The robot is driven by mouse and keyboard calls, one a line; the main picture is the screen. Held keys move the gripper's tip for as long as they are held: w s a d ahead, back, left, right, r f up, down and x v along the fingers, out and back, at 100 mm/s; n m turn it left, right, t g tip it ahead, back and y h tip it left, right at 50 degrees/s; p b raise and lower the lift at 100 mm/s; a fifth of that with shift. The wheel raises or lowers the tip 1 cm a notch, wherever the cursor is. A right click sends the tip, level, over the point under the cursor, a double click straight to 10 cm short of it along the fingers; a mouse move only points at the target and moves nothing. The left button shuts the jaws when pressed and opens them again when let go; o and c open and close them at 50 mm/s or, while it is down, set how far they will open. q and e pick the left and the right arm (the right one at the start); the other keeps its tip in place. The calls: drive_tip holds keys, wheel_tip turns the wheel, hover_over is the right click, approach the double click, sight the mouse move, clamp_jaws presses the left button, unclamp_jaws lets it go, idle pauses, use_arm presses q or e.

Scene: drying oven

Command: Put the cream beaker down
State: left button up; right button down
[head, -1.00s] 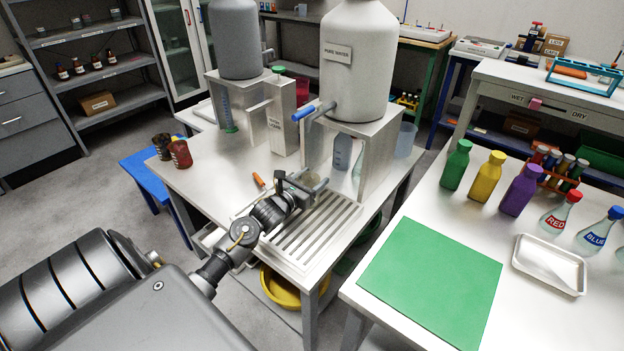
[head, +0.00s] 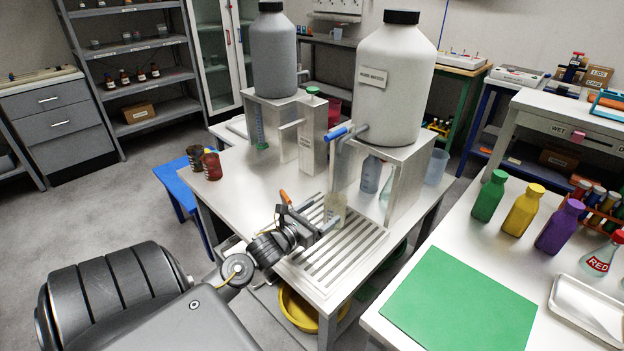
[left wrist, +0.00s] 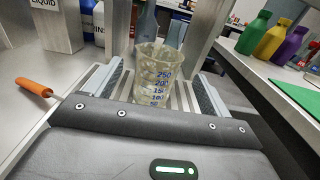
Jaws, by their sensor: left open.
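The cream beaker (head: 335,208) stands upright on the slatted metal drain grid (head: 318,262), below the tap of the white water tank. In the left wrist view the beaker (left wrist: 157,76) shows blue volume marks and sits between and ahead of my open fingers. My left gripper (head: 322,222) is open at the left side of the grid, its fingers apart from the beaker as far as I can see. My right gripper is not in view.
A large white water tank (head: 392,85) on a metal stand and a grey tank (head: 274,55) stand behind. An orange-handled tool (left wrist: 34,87) lies left of the gripper. A green mat (head: 460,305) lies on the right table.

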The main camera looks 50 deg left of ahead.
use_arm(q)
drive_tip(key=shift+s, duration=1.6)
